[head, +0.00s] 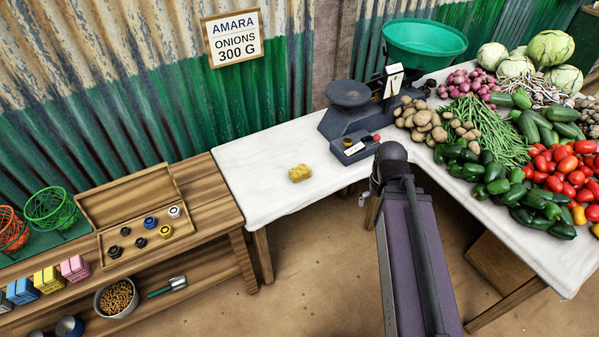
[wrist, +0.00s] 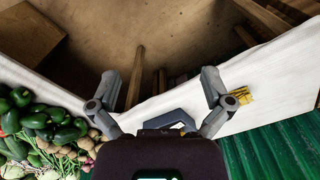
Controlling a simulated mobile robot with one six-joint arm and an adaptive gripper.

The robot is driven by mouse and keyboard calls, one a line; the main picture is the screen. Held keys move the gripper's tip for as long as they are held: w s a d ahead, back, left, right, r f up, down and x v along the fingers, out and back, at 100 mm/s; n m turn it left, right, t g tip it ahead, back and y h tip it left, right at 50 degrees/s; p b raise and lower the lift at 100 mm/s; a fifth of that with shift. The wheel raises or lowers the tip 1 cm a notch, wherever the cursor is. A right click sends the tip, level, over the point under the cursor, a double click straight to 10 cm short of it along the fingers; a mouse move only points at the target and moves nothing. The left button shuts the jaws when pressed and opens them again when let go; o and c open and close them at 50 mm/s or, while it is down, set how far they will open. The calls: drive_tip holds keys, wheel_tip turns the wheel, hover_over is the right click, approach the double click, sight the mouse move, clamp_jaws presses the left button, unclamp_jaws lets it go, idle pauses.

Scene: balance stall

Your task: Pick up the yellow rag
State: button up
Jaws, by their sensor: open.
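The yellow rag (head: 299,173) lies as a small folded bundle on the white cloth of the table, left of the scale in the head view. In the wrist view the yellow rag (wrist: 241,95) shows just beyond the right finger, which partly covers it. My gripper (wrist: 159,80) is open, with its two fingers spread wide and nothing between them. The rag is outside the fingers, to their right in the wrist view. In the head view my arm reaches toward the table's front edge by the scale, and the fingers are hidden.
A dark scale (head: 352,118) with a green bowl (head: 424,40) stands behind and right of the rag. Vegetables, among them tomatoes (head: 567,170), cover the right part of the table. A wooden weight box (head: 137,215) is on the left bench. The white cloth (head: 262,160) around the rag is clear.

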idle(0.3)
drive_tip(key=m+b, duration=0.3)
drive_tip(key=m, duration=0.8)
hover_over(300, 169)
drive_tip(key=f, duration=0.2)
drive_tip(key=shift+w+f, duration=0.2)
drive_tip(key=shift+f, duration=0.1)
drive_tip(key=shift+f, duration=0.15)
wheel_tip(300, 169, down, 8)
drive_tip(key=b, duration=0.8)
drive_tip(key=shift+f, duration=0.2)
drive_tip(key=shift+s+f+b, duration=0.15)
drive_tip(key=shift+f+b, duration=2.45)
drive_tip(key=shift+b, duration=0.1)
